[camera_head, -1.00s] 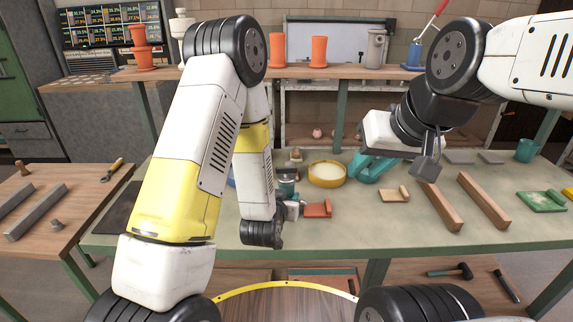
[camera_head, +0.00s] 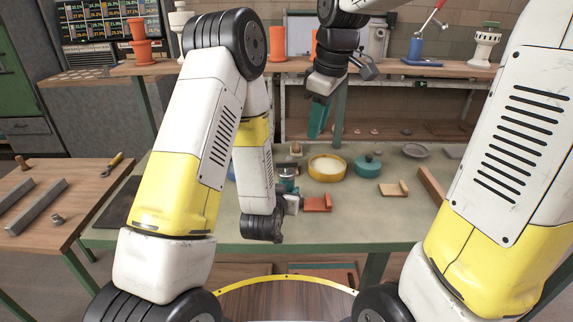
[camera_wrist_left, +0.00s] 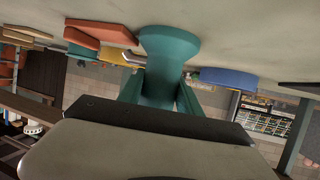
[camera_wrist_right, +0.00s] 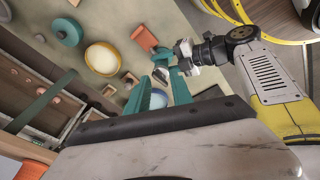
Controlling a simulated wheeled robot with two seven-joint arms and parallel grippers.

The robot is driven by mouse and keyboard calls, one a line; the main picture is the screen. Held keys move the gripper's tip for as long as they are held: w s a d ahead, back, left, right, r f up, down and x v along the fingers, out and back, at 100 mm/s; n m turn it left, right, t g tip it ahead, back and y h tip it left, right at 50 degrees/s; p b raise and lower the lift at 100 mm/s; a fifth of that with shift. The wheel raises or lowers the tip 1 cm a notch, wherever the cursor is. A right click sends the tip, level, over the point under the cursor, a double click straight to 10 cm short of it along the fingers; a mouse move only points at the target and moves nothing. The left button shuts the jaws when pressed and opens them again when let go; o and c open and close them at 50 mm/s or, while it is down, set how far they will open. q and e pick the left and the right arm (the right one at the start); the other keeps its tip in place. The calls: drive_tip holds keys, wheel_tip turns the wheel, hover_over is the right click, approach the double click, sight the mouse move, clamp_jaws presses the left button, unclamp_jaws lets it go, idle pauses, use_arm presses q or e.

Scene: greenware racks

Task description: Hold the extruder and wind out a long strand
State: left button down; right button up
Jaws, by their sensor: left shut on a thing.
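My left gripper (camera_wrist_left: 160,98) is low over the green bench, beside the orange block. In the left wrist view it is shut on a teal cylinder with a flared end, which I take as the extruder (camera_wrist_left: 168,45). In the head view the extruder (camera_head: 287,173) is small and partly covered by my arm; its crank and outlet cannot be made out. No strand is seen. My right gripper (camera_wrist_right: 162,75) is open and empty, its teal fingers apart. In the head view it (camera_head: 317,120) hangs above the back of the bench, away from the extruder.
On the bench are a yellow bowl (camera_head: 326,168), a teal lidded pot (camera_head: 368,165), an orange block (camera_head: 317,203), a tan block (camera_head: 394,188) and a wooden bar (camera_head: 431,186). A shelf with orange pots (camera_head: 277,50) stands behind. The bench front right of the orange block is clear.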

sight(287, 162)
drive_tip(key=w+a+f+n+g, duration=0.1)
drive_tip(key=w+a+f+n, duration=0.2)
drive_tip(key=w+a+f+n+g+h, duration=0.1)
drive_tip(key=w+a+f+n, duration=0.2)
drive_tip(key=w+a, duration=0.1)
drive_tip(key=shift+w+f, duration=0.15)
drive_tip(key=shift+f, duration=3.55)
clamp_jaws()
